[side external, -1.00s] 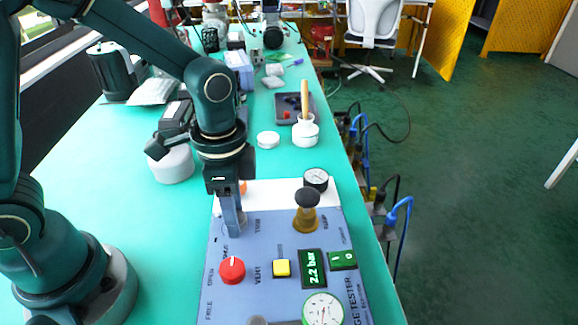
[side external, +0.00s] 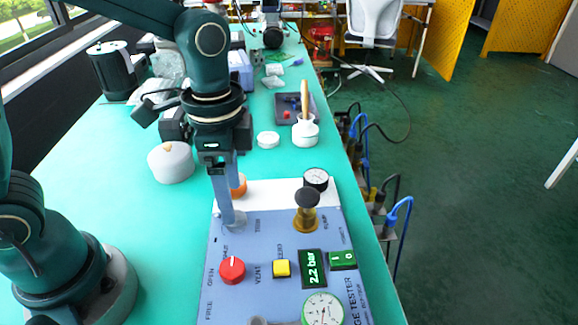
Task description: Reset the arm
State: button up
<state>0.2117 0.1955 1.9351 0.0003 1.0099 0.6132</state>
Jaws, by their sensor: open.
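My gripper (side external: 229,218) points down over the far left part of the blue gauge tester panel (side external: 262,236). Its fingers are seen nearly edge-on, near a grey round part on the panel; I cannot tell if they touch it. No held object shows. On the panel are a red knob (side external: 232,270), a yellow button (side external: 282,268), a green display (side external: 313,268) reading 2.2 bar, a green switch (side external: 342,260), a black-topped brass pump (side external: 306,208) and a white dial gauge (side external: 323,310). An orange part (side external: 238,187) is partly hidden behind the fingers.
A small black-rimmed gauge (side external: 316,179) sits at the panel's far edge. Behind stand a grey round weight (side external: 171,163), a white lid (side external: 268,139), a white pot with a brush (side external: 305,132) and a dark tray (side external: 287,109). The green tabletop left of the panel is clear.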

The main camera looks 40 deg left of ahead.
jog(key=shift+r, duration=0.15)
jog(key=shift+w+a+r, duration=0.1)
jog(key=shift+a+r, duration=0.05)
jog(key=shift+r, duration=0.2)
jog(key=s+a+r+n+t, duration=0.4)
jog(key=s+n, duration=0.3)
jog(key=n, duration=0.2)
jog(key=shift+s+a+r+t, duration=0.2)
jog(key=shift+a+r+t, duration=0.3)
jog(key=shift+t, duration=0.3)
jog(key=shift+d, duration=0.1)
dwell(0.8)
